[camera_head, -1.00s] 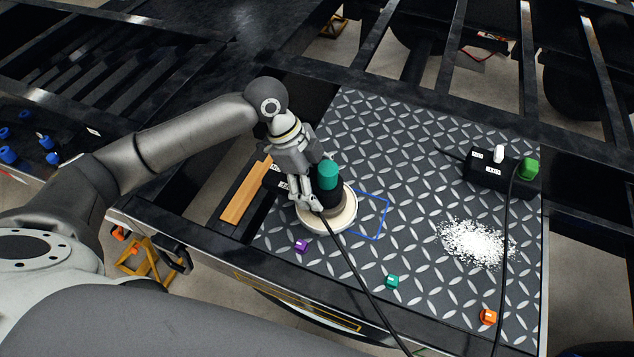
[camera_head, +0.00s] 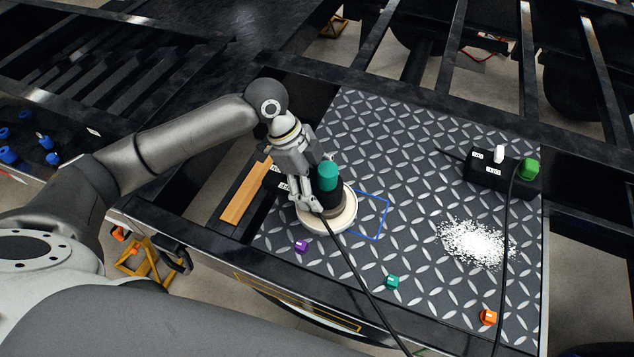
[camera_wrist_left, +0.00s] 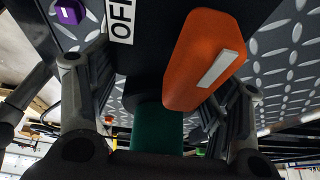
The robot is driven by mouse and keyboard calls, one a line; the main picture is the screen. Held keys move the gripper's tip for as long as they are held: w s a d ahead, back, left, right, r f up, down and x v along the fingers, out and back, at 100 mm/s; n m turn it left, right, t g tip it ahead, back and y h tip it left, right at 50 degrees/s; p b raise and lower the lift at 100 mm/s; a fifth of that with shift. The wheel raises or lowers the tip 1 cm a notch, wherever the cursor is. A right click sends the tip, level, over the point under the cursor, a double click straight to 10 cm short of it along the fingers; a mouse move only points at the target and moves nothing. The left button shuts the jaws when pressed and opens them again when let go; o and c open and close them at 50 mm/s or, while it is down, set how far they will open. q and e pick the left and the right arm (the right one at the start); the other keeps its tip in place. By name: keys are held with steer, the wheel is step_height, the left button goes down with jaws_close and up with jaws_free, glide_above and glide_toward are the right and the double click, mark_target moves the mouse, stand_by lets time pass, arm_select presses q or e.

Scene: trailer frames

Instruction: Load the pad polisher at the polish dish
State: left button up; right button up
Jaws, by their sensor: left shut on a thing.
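The pad polisher (camera_head: 328,174) is a black body with a teal top, upright at the left side of the tread plate. A round cream disc (camera_head: 342,219) shows under it; I cannot tell whether this is its pad or the polish dish. My left gripper (camera_head: 314,180) is shut on the polisher from the left. In the left wrist view the teal part (camera_wrist_left: 157,128) lies between the fingers, beside an orange switch (camera_wrist_left: 204,60) and a partly cut-off label reading "OF". The contact under the disc is hidden. My right gripper is not in view.
A black cord (camera_head: 362,275) runs from the polisher to the front edge. A blue outline (camera_head: 383,218) lies right of the disc. Purple (camera_head: 302,246), teal (camera_head: 392,282) and orange (camera_head: 488,317) blocks, white powder (camera_head: 474,243) and a black socket box (camera_head: 482,180) are on the plate.

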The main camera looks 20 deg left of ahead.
arm_select(q)
steer(key=shift+f, duration=0.35)
stand_by(0.9)
steer(key=shift+r, duration=0.1)
step_height(320, 180, up, 7)
steer(key=p, duration=0.7)
steer(key=shift+p, duration=0.3)
stand_by(0.8)
